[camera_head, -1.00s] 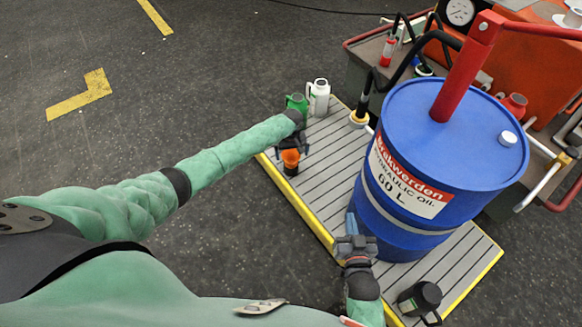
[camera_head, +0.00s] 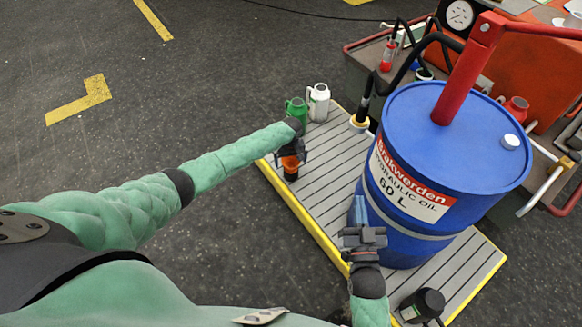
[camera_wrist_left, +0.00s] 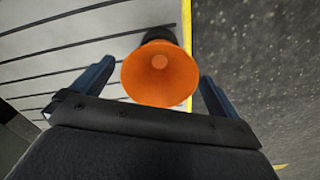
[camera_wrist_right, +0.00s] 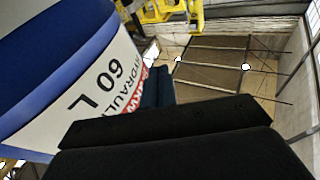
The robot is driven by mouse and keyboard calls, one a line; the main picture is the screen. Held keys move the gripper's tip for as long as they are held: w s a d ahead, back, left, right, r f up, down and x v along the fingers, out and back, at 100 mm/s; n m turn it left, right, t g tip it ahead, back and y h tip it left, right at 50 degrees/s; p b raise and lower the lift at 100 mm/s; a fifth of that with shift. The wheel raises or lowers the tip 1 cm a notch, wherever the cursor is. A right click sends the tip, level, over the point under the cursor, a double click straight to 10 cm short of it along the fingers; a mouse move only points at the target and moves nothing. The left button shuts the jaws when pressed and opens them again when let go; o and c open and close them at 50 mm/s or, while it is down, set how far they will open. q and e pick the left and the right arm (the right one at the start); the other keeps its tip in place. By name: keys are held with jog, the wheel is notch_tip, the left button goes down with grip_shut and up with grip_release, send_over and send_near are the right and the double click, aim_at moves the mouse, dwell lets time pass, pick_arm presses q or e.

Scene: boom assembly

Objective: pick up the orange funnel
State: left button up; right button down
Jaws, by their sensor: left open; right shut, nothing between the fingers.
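The orange funnel (camera_head: 290,162) stands on the slatted platform near its yellow left edge, mouth up, on a small black base. In the left wrist view its orange cone (camera_wrist_left: 160,75) lies between the two fingers, with a dark part behind it. My left gripper (camera_head: 291,152) is open above and around the funnel; no finger is seen touching it. My right gripper (camera_head: 359,215) is shut and empty, close in front of the blue drum. In the right wrist view its dark fingers (camera_wrist_right: 158,87) are beside the drum's label.
The blue oil drum (camera_head: 400,215) stands on the platform (camera_head: 320,205). A green jug (camera_head: 297,108) and white jug (camera_head: 319,100) are just behind my left gripper. A black container (camera_head: 425,303) stands at the front right. A red pump arm (camera_head: 463,80) rises over the drum.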

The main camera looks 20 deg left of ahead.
aim_at(291, 166)
pick_arm(q)
notch_tip(291, 166, down, 4)
jog(key=shift+d+b, duration=0.1)
jog(key=shift+b, duration=0.5)
jog(key=shift+f, duration=0.2)
pick_arm(e)
notch_tip(291, 166, up, 14)
jog(key=s+d+t+y, duration=0.1)
jog(key=s+t, duration=0.1)
jog(key=t, duration=0.3)
jog(key=shift+s+d+r, duration=0.15)
jog(key=shift+d+r, duration=0.05)
pick_arm(q)
jog(key=c, duration=1)
pick_arm(e)
jog(key=shift+f, duration=0.1)
